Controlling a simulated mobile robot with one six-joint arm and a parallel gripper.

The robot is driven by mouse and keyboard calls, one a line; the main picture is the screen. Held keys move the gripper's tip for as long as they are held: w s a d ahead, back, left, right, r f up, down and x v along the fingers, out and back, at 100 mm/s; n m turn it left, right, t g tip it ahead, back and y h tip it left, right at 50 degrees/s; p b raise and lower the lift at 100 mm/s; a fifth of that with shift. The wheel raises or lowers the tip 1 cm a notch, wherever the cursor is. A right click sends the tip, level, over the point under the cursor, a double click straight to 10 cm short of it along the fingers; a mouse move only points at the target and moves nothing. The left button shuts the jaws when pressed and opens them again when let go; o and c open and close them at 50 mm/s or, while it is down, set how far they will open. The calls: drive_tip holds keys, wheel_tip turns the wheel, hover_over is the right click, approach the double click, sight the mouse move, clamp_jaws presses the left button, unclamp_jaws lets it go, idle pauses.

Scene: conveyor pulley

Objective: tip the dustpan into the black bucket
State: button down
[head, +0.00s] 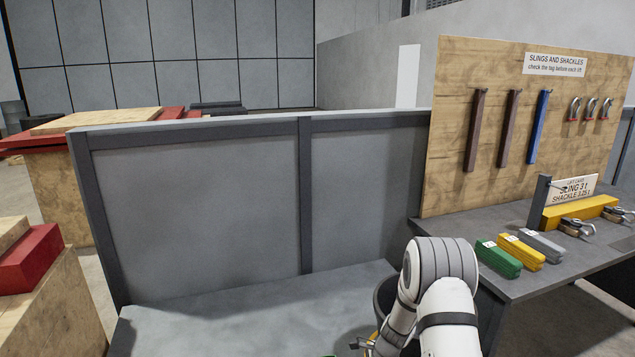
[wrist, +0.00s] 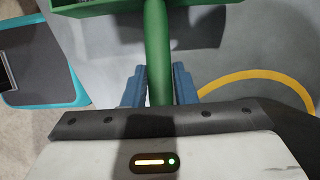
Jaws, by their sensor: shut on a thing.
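The green dustpan shows in the wrist view by its handle (wrist: 158,50) and part of its pan (wrist: 88,7) at the top edge. My gripper (wrist: 158,88) is shut on the handle, with a blue finger on each side. What lies in the pan is out of frame. In the head view, the black bucket (head: 384,294) is mostly hidden behind my arm, and only a dark curved edge shows. My gripper (head: 364,345) is low in the head view, with a bit of green at the bottom edge. A yellow arc (wrist: 255,74) lies right of the handle in the wrist view; I cannot tell what it belongs to.
A grey bench top (head: 250,312) with an upright grey panel (head: 200,215) behind it is largely clear. A sling bench (head: 520,285) with green, yellow and grey bundles stands right. A teal-edged thing (wrist: 55,100) lies left in the wrist view.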

drive_tip(key=shift+r, duration=0.15)
drive_tip(key=shift+r+p, duration=2.1)
drive_tip(key=shift+r, duration=0.8)
